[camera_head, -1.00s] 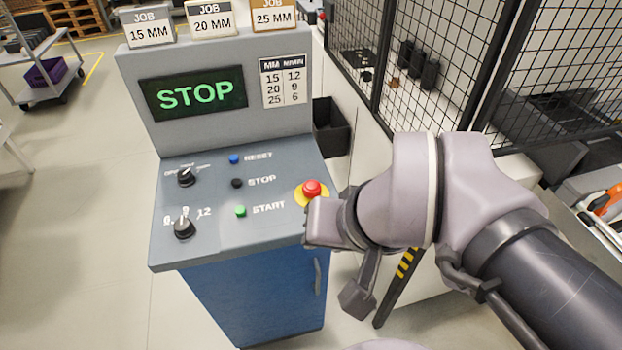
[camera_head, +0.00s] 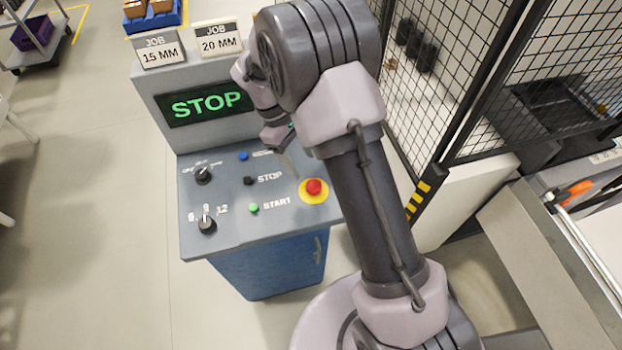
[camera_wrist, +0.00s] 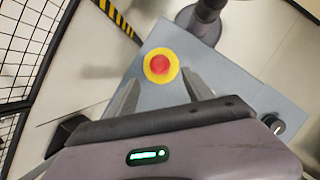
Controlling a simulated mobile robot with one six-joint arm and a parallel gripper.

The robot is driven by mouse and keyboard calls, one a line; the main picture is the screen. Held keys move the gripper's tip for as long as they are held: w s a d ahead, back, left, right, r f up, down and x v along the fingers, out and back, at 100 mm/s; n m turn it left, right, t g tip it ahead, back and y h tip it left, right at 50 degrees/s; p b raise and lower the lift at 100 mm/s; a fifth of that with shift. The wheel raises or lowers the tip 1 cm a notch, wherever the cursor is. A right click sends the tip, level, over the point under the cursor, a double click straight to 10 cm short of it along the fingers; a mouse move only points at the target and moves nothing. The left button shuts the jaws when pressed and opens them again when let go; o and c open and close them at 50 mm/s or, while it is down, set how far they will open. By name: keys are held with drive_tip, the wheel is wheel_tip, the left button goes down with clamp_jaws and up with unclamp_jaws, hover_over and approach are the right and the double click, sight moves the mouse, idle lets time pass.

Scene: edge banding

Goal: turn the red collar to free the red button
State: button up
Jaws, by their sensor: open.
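The red button (camera_head: 314,187) sits on a yellow disc at the right side of the sloped grey control panel (camera_head: 232,218). A separate collar cannot be told apart from the button at this size. In the wrist view the red button (camera_wrist: 160,64) shows inside its yellow ring (camera_wrist: 147,72), ahead of my fingers and between their lines. My gripper (camera_wrist: 163,85) is open and empty, with a finger on each side, and looks apart from the button. In the head view my arm stands over the panel's right part, and one finger shows above the button.
The panel also carries black knobs (camera_head: 207,225), a green START button (camera_head: 254,207), a black STOP button (camera_head: 249,180) and a blue button (camera_head: 243,156). The display (camera_head: 205,104) reads STOP. A mesh fence (camera_head: 545,70) stands to the right.

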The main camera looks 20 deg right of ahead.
sight(313, 183)
drive_tip(key=b+x, duration=0.1)
drive_tip(key=x, duration=0.7)
drive_tip(key=shift+d+f, duration=0.1)
drive_tip(key=shift+f, duration=0.15)
clamp_jaws()
drive_tip(key=shift+m, duration=0.3)
drive_tip(key=m+y, duration=0.1)
drive_tip(key=m, duration=0.1)
drive_tip(key=shift+d+m+g, duration=0.1)
drive_tip(key=shift+m+g, duration=0.2)
drive_tip(key=shift+m+y, duration=0.6)
drive_tip(key=shift+m, duration=1)
drive_tip(key=shift+g, duration=0.4)
